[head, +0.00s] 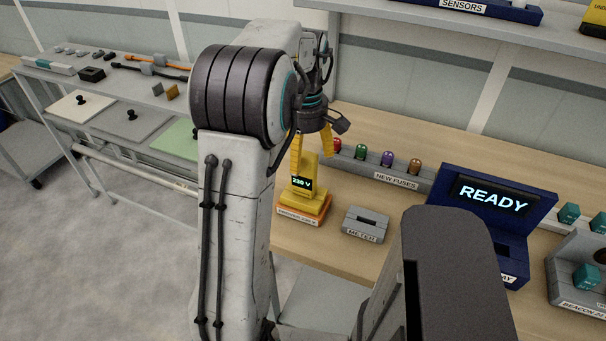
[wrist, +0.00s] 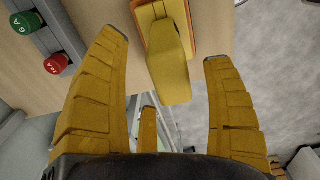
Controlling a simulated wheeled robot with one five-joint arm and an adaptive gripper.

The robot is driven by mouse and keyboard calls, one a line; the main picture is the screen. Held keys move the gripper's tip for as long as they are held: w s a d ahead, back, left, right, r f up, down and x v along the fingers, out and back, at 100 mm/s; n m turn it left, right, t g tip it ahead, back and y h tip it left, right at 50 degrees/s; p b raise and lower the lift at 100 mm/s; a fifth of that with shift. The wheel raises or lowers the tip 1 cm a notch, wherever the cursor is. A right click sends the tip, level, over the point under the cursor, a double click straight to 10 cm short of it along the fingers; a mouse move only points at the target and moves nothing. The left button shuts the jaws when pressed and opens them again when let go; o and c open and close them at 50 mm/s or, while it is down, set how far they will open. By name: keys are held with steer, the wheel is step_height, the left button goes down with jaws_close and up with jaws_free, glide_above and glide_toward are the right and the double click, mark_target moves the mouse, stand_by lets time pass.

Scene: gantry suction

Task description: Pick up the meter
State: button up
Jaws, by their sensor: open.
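The meter (head: 302,184) is yellow with a dark display reading 230 V. It stands upright on an orange base with a white label, near the bench's front edge. In the wrist view the meter's yellow body (wrist: 168,72) shows between my finger tips, with clear gaps on both sides. My gripper (head: 312,152) is open and empty, pointing down just above and around the meter's top. A grey holder (head: 366,223) labelled METER, with an empty slot, sits to the right of the meter. My arm hides part of the bench to the left.
A grey NEW FUSES rack (head: 385,174) with several coloured fuses stands behind the meter; two fuses show in the wrist view. A blue READY unit (head: 495,215) stands to the right. A shelf (head: 440,25) runs above the bench. Bare wood lies around the meter holder.

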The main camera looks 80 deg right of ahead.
mark_target(304, 178)
steer(key=shift+a+f, duration=0.15)
steer(key=shift+f, duration=2)
steer(key=shift+c, duration=0.3)
steer(key=c, duration=1.3)
steer(key=shift+r, duration=0.15)
